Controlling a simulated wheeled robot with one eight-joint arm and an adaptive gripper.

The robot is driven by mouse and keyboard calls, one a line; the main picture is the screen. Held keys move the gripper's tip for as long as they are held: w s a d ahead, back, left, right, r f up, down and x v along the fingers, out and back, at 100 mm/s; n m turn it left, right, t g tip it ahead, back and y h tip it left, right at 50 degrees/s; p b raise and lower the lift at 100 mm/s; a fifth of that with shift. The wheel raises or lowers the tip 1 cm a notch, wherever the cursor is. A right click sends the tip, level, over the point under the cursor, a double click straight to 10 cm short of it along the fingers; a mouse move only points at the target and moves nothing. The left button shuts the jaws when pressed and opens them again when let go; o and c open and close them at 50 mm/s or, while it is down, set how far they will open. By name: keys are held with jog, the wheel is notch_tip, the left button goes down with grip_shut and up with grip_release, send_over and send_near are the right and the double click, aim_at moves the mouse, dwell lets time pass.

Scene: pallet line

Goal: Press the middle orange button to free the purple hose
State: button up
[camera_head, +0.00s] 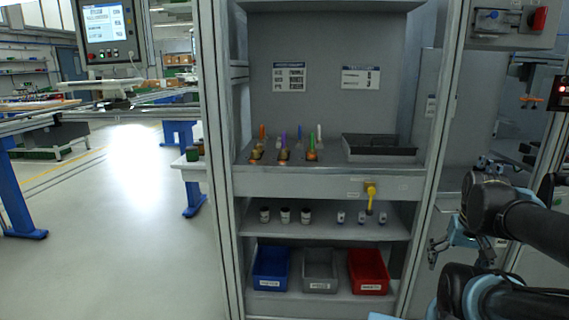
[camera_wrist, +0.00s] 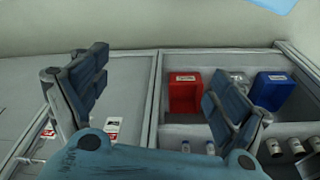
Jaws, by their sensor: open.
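The purple hose (camera_head: 283,138) stands upright in the fixture panel on the upper shelf of the grey rack, between other coloured hoses. Small orange spots that look like buttons sit at the front of the panel; the middle orange button (camera_head: 283,161) is in front of the purple hose. They are too small to tell whether any is pressed. My gripper (camera_head: 447,245) is at the right of the rack, apart from the panel. In the wrist view its two fingers (camera_wrist: 160,78) are spread with nothing held. The hose and buttons do not show there.
A dark tray (camera_head: 380,138) sits right of the hoses. Below are small bottles (camera_head: 285,215) and blue (camera_head: 271,281), grey and red (camera_head: 368,284) bins. Rack posts stand on both sides; floor at left is open.

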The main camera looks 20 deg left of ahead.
grip_shut()
dwell(0.5)
dwell(1.1)
